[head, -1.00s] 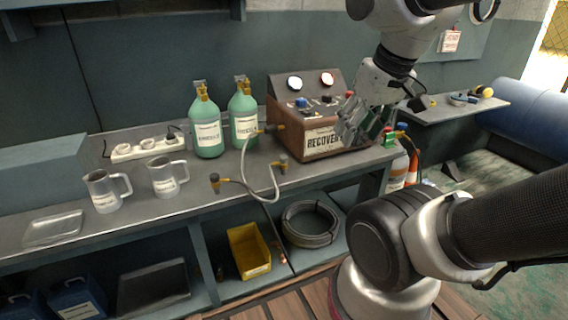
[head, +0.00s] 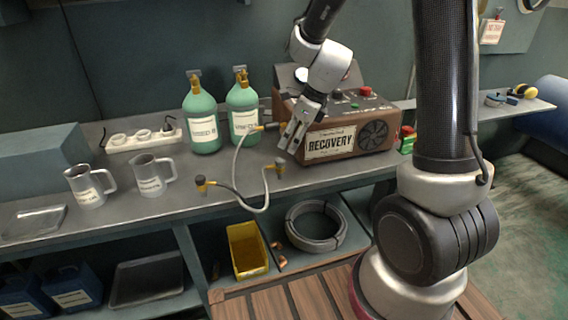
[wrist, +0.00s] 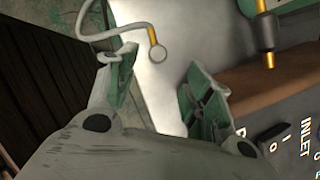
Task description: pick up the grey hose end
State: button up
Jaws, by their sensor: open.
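A pale grey hose (head: 236,165) lies on the bench in front of the recovery machine. One upright end, the hose end (head: 280,167), has a grey cap and brass fitting. In the wrist view this hose end (wrist: 158,54) shows beyond the gap between my fingers, apart from them. Another brass-fitted end (head: 201,184) stands to the left on a darker stretch of hose. Which one counts as the grey end is not certain. My gripper (head: 292,142) is open and empty, above and slightly right of the nearer end, by the machine's left front corner.
The brown recovery machine (head: 345,143) stands close to the right of my gripper. A brass fitting (head: 265,127) projects from its left side. Green cylinders (head: 203,128) stand behind, with metal jugs (head: 152,182) to the left. The bench front between the jugs and hose is clear.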

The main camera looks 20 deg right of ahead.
aim_at(281, 160)
jog(key=x, duration=1)
jog(key=shift+s, duration=0.2)
jog(key=c, duration=1.1)
